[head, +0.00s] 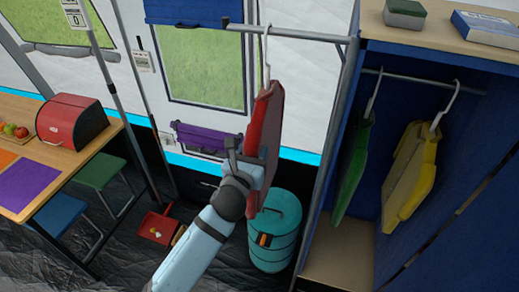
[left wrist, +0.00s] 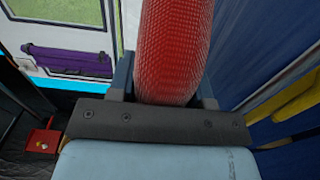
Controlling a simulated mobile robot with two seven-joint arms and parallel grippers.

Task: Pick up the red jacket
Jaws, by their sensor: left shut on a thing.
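The red jacket (head: 267,130) hangs from a white hanger (head: 266,55) hooked at the metal rail (head: 290,36) left of the wardrobe. My left gripper (head: 246,158) is at the jacket's left side and shut on it. In the left wrist view the jacket (left wrist: 175,45) rises between the two fingers of my left gripper (left wrist: 165,85). The jacket hangs about upright. My right gripper is in neither view.
A blue wardrobe (head: 318,150) on the right holds a green jacket (head: 352,170) and a yellow jacket (head: 410,172). A teal bin (head: 275,235) stands below the red jacket. A table (head: 75,165) with a red bread box (head: 72,122) is at left; a red dustpan (head: 158,226) lies on the floor.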

